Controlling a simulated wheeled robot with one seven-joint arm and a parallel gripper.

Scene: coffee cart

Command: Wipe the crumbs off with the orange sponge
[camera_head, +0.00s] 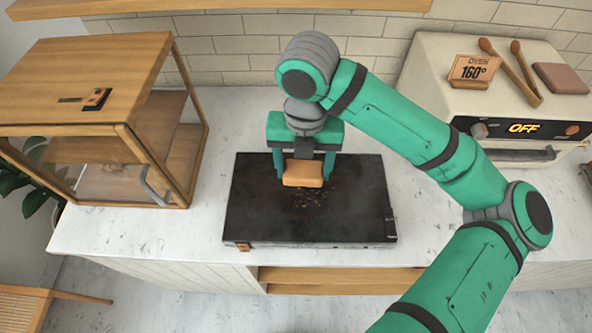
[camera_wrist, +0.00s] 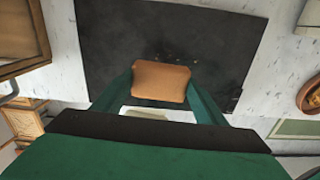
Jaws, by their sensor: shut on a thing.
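The orange sponge (camera_head: 302,173) is held between the fingers of my gripper (camera_head: 305,165), over the back middle part of a dark flat plate (camera_head: 260,215) on the counter. The crumbs (camera_head: 312,198) are a small scatter of tan specks on the plate, just in front of and slightly right of the sponge. In the wrist view the sponge (camera_wrist: 160,81) sits between the two green fingers, and a few crumbs (camera_wrist: 165,56) show just beyond its edge. I cannot tell whether the sponge touches the plate.
Bare marble counter (camera_head: 215,140) surrounds the plate. A tiled wall is behind.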

